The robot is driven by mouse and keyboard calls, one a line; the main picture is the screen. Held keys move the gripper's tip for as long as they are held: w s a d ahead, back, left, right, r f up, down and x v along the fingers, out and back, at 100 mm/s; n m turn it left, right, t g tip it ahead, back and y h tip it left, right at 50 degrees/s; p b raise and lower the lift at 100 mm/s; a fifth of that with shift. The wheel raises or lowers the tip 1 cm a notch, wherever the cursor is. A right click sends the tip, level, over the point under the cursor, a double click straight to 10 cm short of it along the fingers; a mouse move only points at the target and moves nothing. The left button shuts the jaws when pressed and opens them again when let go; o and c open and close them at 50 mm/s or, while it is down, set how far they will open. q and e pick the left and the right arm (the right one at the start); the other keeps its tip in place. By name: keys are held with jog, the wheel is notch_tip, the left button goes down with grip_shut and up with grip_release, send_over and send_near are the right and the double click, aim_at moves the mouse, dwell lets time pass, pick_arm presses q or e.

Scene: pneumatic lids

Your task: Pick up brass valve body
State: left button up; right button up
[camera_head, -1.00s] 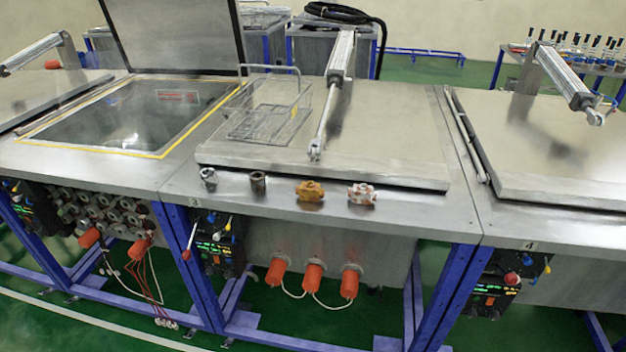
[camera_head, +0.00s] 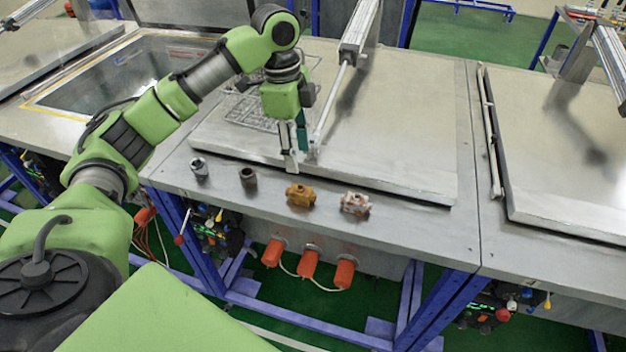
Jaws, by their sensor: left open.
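The brass valve body (camera_head: 300,195) is a golden-brown fitting on the front ledge of the middle steel tank. It sits between a dark cylindrical fitting and a white-and-rust valve. My left gripper (camera_head: 292,168) is open and empty, pointing down just behind and above the brass valve body, apart from it. The gripper's far side is partly hidden. My right gripper is not in view.
Behind lie a closed lid (camera_head: 400,150), a pneumatic cylinder rod (camera_head: 330,105) and a wire basket (camera_head: 245,112). An open tank (camera_head: 60,108) is at left.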

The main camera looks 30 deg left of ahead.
pick_arm(q)
jog(key=p, duration=0.1)
send_over(300, 187)
jog(key=f, duration=0.4)
jog(key=shift+s+a+f, duration=0.1)
jog(key=shift+s+f, duration=0.2)
jog(key=shift+s, duration=0.05)
jog(key=shift+w+f+p, duration=0.25)
jog(key=shift+f+p, duration=0.05)
jog(key=shift+f, duration=0.8)
jog(key=shift+f+p, duration=0.3)
jog(key=shift+f, duration=0.25)
notch_tip(300, 187, down, 4)
jog(key=shift+r+p, duration=0.25)
jog(key=shift+p, duration=0.5)
jog(key=shift+f, duration=0.5)
grip_shut()
jog(key=shift+w, duration=0.1)
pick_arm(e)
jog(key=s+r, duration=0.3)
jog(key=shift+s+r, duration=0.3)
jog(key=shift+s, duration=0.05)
